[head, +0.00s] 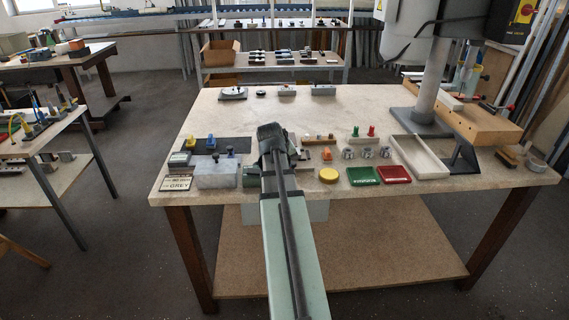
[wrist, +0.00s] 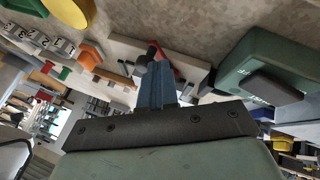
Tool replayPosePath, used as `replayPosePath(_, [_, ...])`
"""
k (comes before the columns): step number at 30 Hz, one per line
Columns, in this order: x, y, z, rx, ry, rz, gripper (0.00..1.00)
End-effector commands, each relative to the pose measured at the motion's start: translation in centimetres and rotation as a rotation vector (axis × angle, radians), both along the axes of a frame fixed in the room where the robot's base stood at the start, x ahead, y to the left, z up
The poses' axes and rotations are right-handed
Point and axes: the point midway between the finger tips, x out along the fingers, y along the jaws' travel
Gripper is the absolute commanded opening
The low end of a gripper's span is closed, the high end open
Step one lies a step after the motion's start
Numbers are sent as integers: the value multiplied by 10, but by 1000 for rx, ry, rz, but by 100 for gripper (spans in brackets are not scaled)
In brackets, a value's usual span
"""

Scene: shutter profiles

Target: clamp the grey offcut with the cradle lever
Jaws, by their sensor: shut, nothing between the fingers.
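In the wrist view my gripper (wrist: 154,72) has its blue-grey fingers together, with no object seen between them. A red part (wrist: 164,62) with a dark end shows just behind the fingertips; it may be the cradle lever, but the fingers cover much of it. I cannot tell whether they touch. A pale bar (wrist: 120,57) runs behind it. In the head view my arm hides the gripper and the spot under it. I cannot single out the grey offcut in either view. A sign reading GREY (head: 179,184) lies at the table's front left.
The table's back middle (head: 330,112) is clear.

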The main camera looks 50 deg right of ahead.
Motion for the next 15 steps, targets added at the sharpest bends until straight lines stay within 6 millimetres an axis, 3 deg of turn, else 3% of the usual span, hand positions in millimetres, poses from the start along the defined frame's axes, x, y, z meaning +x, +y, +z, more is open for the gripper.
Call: replayPosePath(15, [-15,-27,0,1,-2,361,0])
